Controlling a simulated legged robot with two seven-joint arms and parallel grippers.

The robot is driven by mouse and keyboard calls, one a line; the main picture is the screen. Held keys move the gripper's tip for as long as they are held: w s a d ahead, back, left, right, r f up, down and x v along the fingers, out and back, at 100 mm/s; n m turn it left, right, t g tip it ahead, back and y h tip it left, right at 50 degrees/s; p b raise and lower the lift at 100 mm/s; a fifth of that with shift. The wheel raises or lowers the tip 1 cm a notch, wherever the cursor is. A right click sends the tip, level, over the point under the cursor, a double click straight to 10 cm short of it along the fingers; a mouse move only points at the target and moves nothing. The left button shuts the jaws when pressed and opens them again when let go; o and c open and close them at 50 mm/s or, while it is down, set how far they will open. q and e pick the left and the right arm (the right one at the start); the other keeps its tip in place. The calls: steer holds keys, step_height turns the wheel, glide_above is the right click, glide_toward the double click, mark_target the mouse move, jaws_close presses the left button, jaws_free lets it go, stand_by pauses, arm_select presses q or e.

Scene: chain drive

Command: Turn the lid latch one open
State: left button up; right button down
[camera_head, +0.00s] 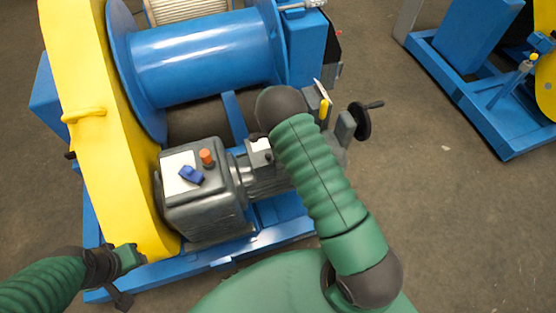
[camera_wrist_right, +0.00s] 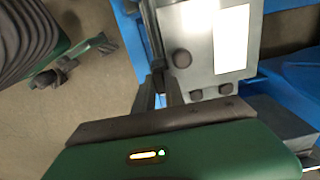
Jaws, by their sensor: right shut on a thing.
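My right gripper (camera_wrist_right: 158,82) shows in the right wrist view, its two dark fingers shut on a small dark part, the lid latch (camera_wrist_right: 157,64), at the edge of a grey box (camera_wrist_right: 203,72) with white plates. The fingers hide much of the latch, so its angle cannot be read. In the head view my right arm reaches over the machine and covers the place of its gripper. My left gripper (camera_head: 128,258) is by the lower end of the yellow guard (camera_head: 105,130); its jaws are too small to read, and I cannot tell whether it touches the guard.
A blue drum (camera_head: 205,60) is behind. A black handwheel (camera_head: 362,118) sticks out at right.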

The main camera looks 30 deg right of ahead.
steer(key=shift+w+r, duration=0.1)
steer(key=shift+w, duration=0.1)
steer(key=c, duration=1.4)
jaws_free()
steer(key=shift+s, duration=0.1)
step_height(320, 180, up, 17)
steer(key=p, duration=0.2)
steer(key=shift+f, duration=0.2)
steer(key=s+a+r+n+t+p, duration=0.1)
steer(key=s+a+r+n+p, duration=0.1)
steer(key=s+a+r+n, duration=0.3)
steer(key=s+a+r+n+t+p, duration=0.1)
steer(key=s+a+r+n+p, duration=0.2)
steer(key=s+n, duration=0.9)
steer(key=a+r+n, duration=0.3)
steer(key=r, duration=0.2)
steer(key=shift+n+t, duration=0.3)
steer(key=shift+n, duration=0.1)
